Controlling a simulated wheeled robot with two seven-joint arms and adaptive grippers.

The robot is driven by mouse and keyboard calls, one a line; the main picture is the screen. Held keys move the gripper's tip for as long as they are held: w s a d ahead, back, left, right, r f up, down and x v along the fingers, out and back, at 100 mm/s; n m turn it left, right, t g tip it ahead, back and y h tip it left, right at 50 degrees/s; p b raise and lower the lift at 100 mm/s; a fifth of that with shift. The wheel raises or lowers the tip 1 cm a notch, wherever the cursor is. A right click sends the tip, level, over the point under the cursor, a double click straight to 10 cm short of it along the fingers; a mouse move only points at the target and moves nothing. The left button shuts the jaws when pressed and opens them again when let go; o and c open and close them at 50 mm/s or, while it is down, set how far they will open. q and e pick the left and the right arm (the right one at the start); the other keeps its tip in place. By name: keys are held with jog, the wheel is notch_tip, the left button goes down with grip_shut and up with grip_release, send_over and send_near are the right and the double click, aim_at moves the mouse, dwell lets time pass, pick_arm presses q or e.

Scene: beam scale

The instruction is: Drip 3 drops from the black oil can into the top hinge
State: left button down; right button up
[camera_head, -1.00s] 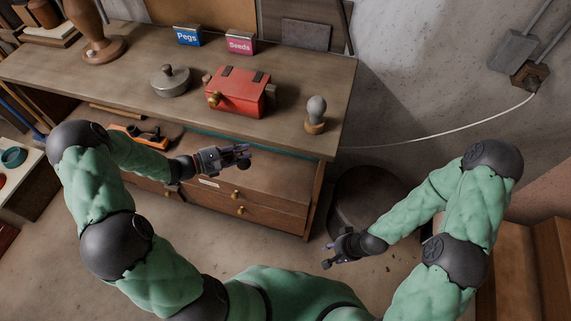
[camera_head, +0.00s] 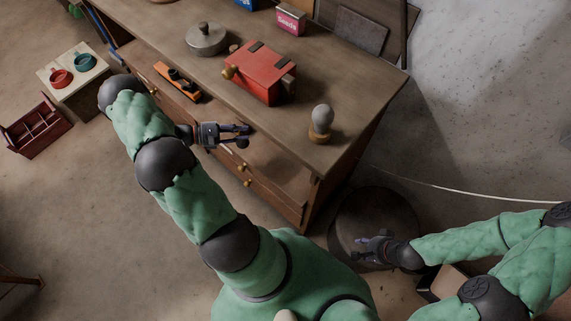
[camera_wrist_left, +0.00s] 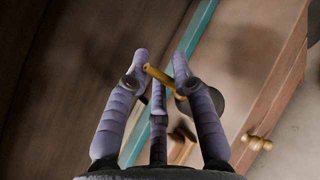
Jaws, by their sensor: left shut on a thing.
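My left gripper (camera_head: 236,134) is shut on the black oil can (camera_head: 242,143), in front of the bench's edge. In the left wrist view the can's brass spout (camera_wrist_left: 158,74) shows between the fingertips, and its dark round body (camera_wrist_left: 209,102) is partly hidden behind the right finger. A red box (camera_head: 262,74) with a brass knob stands on the bench, with dark hinge-like plates (camera_head: 258,47) on its top. I cannot tell which part is the top hinge. My right gripper (camera_head: 360,249) is open and empty, low at the right over a dark round stool.
The wooden bench (camera_head: 370,110) carries a grey lidded pot (camera_head: 206,38), a knobbed wooden piece (camera_head: 321,124) and a Seeds box (camera_head: 290,18). An orange plane (camera_head: 177,81) lies below the top. Drawers with brass knobs (camera_head: 248,183) are under it.

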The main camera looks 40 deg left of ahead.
pick_arm(q)
jog(key=w+d+f+b, duration=0.1)
jog(key=w+d+f, duration=0.1)
jog(key=d+f, duration=0.2)
jog(key=w+d+f+b, duration=0.2)
jog(key=d+f, duration=0.2)
jog(key=w+d+f+b, duration=0.2)
jog(key=d+f, duration=0.2)
jog(key=shift+d+f, duration=0.35)
jog(key=shift+f, duration=0.05)
jog(key=shift+r, duration=0.1)
jog(key=c, duration=1)
grip_release()
jog(key=shift+c, duration=0.2)
